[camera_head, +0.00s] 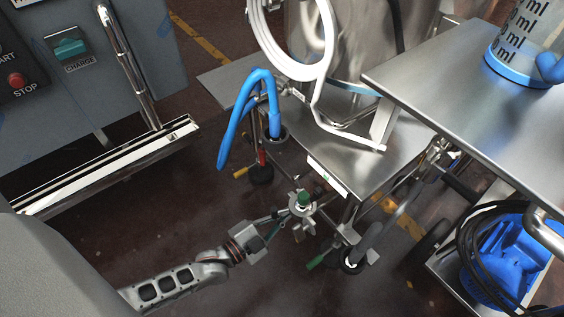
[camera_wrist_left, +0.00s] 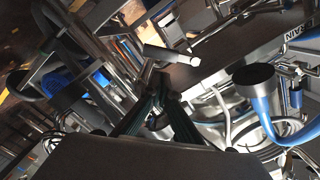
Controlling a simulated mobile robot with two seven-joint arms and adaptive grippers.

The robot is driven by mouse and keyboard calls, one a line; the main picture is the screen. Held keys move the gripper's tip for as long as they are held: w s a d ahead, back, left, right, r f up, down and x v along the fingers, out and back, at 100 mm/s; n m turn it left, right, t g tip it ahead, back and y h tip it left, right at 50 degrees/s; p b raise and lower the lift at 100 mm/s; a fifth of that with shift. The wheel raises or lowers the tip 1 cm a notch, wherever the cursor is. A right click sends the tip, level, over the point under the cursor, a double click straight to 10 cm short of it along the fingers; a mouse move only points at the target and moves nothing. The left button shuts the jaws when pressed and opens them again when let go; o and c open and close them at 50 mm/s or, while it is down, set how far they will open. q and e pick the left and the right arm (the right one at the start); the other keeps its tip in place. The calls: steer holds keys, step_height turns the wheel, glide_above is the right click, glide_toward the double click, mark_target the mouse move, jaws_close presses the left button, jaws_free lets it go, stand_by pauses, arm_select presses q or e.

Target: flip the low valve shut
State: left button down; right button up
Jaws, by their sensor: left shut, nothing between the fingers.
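A steel valve assembly (camera_head: 303,207) with a green cap sits low, below the front edge of the steel cart. A green-tipped lever (camera_head: 316,262) sticks out below it, and a yellow-tipped lever (camera_head: 240,172) is to its upper left. I cannot tell for sure which lever belongs to the low valve. My left gripper (camera_head: 286,214) reaches in from the lower left, with its fingertips right beside the valve assembly; contact is unclear. In the left wrist view its dark fingers (camera_wrist_left: 162,82) are together and empty, in front of metal fittings. My right gripper is not in view.
The steel cart (camera_head: 390,165) carries a vessel above the valve. A blue hose (camera_head: 225,135) hangs at its left. A steel table (camera_head: 450,85) and a blue pump (camera_head: 510,265) are at right. A control cabinet (camera_head: 110,60) is at left. Open floor lies between.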

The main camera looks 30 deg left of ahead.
arm_select(q)
steer(key=shift+b+x, duration=0.45)
steer(key=shift+x, duration=1.9)
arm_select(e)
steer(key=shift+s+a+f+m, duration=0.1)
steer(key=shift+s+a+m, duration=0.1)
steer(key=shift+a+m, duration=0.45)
arm_select(q)
steer(key=shift+f, duration=0.1)
steer(key=shift+s, duration=0.1)
